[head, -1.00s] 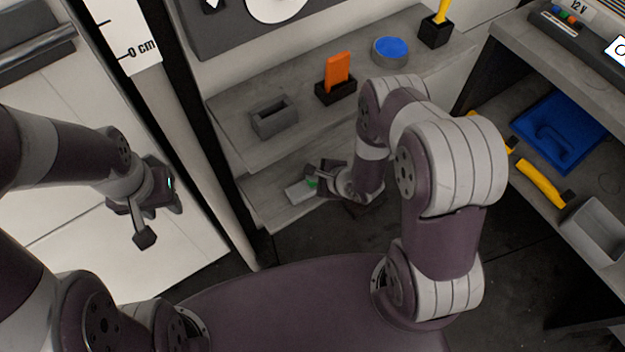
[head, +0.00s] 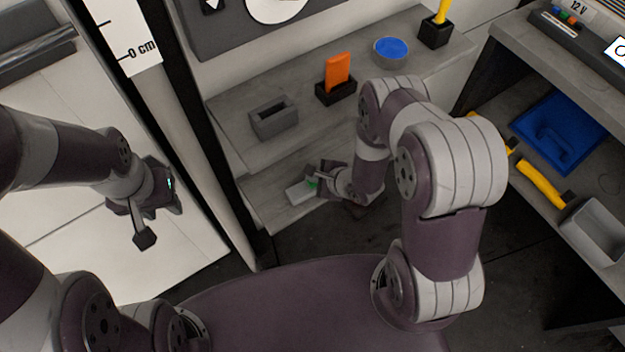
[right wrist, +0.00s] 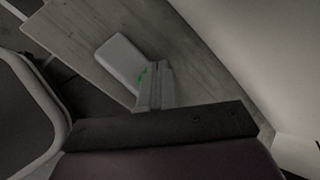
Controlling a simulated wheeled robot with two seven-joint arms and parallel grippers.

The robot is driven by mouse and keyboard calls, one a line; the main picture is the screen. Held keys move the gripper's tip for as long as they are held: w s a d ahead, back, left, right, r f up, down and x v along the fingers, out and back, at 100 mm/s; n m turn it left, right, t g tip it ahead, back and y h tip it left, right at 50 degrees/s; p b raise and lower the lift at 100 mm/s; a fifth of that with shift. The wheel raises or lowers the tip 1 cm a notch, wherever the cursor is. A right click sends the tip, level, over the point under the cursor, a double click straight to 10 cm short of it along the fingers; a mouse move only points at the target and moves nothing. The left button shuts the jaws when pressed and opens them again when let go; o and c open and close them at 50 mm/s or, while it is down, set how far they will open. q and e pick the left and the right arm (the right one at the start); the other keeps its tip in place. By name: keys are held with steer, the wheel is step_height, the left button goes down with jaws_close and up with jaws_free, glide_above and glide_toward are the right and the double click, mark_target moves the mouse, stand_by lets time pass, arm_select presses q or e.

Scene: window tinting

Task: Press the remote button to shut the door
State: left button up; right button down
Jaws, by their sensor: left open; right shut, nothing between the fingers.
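The remote is a light grey box (head: 298,193) with a green button (head: 313,183), lying on the lower shelf in the head view. It also shows in the right wrist view (right wrist: 118,58), with part of the green beside the fingertips. My right gripper (head: 321,181) is shut and empty, its fingertips at the green button; the fingers (right wrist: 152,84) cover part of it, and I cannot tell whether they touch it. My left gripper (head: 150,222) is open and empty in front of the white panel at the left. I cannot tell which panel is the door.
The upper shelf (head: 225,120) holds a grey slotted block (head: 273,118), an orange card in a black holder (head: 336,93) and a blue-topped round tin (head: 391,51). A bench with a blue tray (head: 560,130) and a grey bin (head: 597,228) stands at the right.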

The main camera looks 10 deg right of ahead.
steer(key=shift+f, duration=0.2)
stand_by(0.5)
steer(key=shift+f, duration=0.25)
